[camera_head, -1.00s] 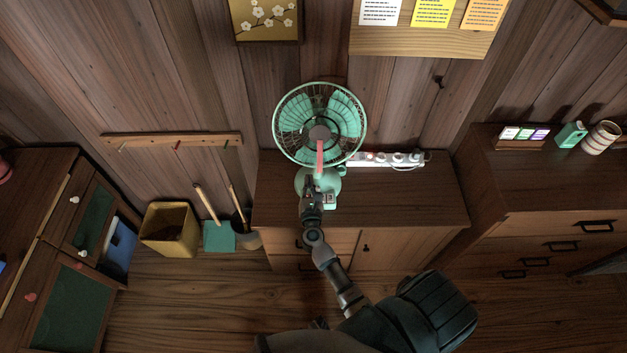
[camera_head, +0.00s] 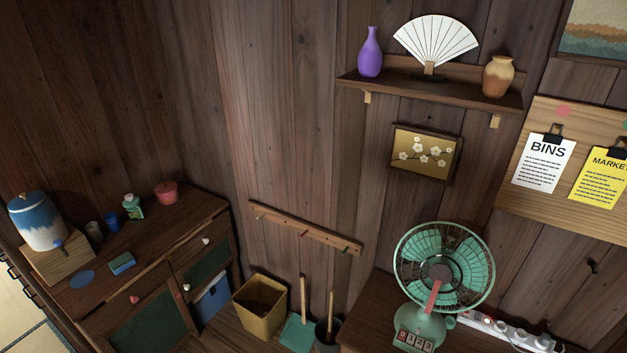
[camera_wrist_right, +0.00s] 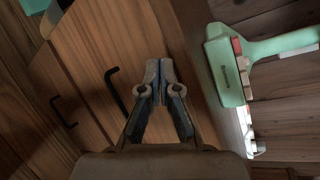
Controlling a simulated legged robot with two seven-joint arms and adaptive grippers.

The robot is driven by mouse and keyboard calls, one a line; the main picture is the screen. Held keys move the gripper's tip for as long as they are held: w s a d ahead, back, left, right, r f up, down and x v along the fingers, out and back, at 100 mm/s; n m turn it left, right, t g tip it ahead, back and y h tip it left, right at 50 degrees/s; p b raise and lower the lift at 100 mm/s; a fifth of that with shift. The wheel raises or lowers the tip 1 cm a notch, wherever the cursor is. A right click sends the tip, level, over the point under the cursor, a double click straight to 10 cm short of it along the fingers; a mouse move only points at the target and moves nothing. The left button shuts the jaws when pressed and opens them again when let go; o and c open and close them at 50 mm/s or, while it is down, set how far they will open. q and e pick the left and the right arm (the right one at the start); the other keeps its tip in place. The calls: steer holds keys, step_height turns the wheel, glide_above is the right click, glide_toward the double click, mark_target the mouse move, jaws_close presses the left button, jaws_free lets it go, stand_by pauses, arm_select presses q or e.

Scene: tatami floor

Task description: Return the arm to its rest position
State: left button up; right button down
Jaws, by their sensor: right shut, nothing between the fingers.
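My right gripper (camera_wrist_right: 159,72) shows in the right wrist view, its two fingers shut together with nothing between them. It is in front of the wooden cabinet with dark handles (camera_wrist_right: 117,90). The green fan (camera_head: 443,268) stands on the cabinet top in the head view, with a row of numbered buttons on its base. The fan's base (camera_wrist_right: 229,75) is to the right of my fingers in the right wrist view, apart from them. Neither arm shows in the head view now. My left gripper is in no frame.
A power strip (camera_head: 510,333) lies beside the fan. A yellow bin (camera_head: 260,306), a dustpan (camera_head: 298,333) and a dark bucket (camera_head: 327,335) stand left of the cabinet. A desk (camera_head: 150,262) at the left holds a blue-white jar (camera_head: 38,222) and small items. A wall shelf (camera_head: 430,90) is above.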

steer(key=s+a+f+n+g+y, duration=0.3)
steer(key=s+f+n+g, duration=0.4)
steer(key=s+f+n, duration=1.15)
steer(key=s+d+f+n+g, duration=0.2)
steer(key=s+f+n, duration=0.1)
steer(key=s, duration=0.6)
steer(key=s+d+f+n+g, duration=0.2)
steer(key=s+f+n, duration=0.1)
steer(key=s, duration=0.6)
steer(key=s+d+f+n+g+h, duration=0.1)
steer(key=s+d+f+n+g, duration=0.1)
steer(key=s+f, duration=0.3)
steer(key=s+n, duration=0.1)
steer(key=s, duration=0.3)
steer(key=shift+g, duration=0.4)
steer(key=shift+f, duration=0.1)
